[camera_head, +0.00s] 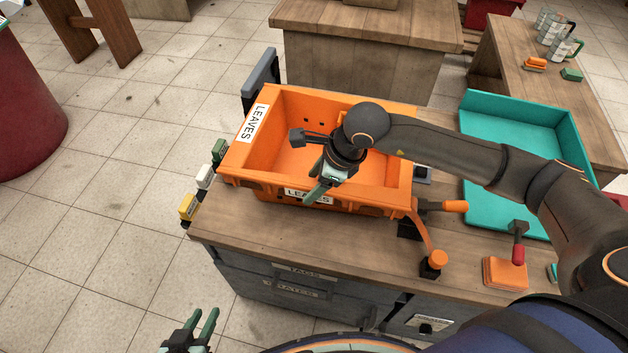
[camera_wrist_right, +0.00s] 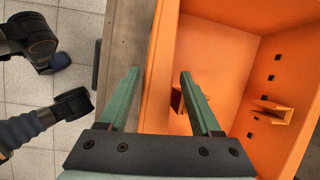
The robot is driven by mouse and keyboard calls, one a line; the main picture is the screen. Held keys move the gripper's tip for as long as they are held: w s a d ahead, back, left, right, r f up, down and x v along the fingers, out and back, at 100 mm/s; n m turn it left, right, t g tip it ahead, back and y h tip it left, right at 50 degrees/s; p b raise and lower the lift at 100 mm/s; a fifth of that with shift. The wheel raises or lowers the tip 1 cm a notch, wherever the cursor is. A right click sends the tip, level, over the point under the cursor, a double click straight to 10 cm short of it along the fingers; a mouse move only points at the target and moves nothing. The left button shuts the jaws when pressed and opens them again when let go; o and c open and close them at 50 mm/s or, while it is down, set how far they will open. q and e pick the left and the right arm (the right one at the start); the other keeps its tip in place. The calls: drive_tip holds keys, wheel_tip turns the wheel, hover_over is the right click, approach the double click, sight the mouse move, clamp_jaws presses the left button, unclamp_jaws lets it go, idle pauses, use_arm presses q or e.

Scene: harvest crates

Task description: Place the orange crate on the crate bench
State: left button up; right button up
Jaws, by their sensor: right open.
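The orange crate (camera_head: 285,102) carries white LEAVES labels and sits on a wooden-topped grey cabinet (camera_head: 345,238), at its left part. It looks empty apart from small brackets inside. My right gripper (camera_head: 316,190) is open at the crate's near wall. In the right wrist view, my right gripper (camera_wrist_right: 158,85) has one green finger on each side of the crate's wall (camera_wrist_right: 158,65); whether they touch it is unclear. My left gripper (camera_head: 203,322) is open and empty over the floor at the bottom. Which surface is the crate bench is not marked.
A teal tray (camera_head: 515,108) lies right of the crate, partly behind my right arm. Orange-handled tools (camera_head: 436,257) and an orange block (camera_head: 505,273) lie nearby. A wooden table (camera_head: 365,28) stands behind; a bench with mugs (camera_head: 500,50) is back right.

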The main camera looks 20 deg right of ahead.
drive_tip(key=shift+r, duration=0.1)
drive_tip(key=shift+r+p, duration=0.2)
drive_tip(key=shift+p, duration=0.1)
drive_tip(key=v, duration=1.1)
drive_tip(key=shift+s+d+r+p, duration=0.2)
drive_tip(key=shift+r+p, duration=0.1)
drive_tip(key=shift+p, duration=0.1)
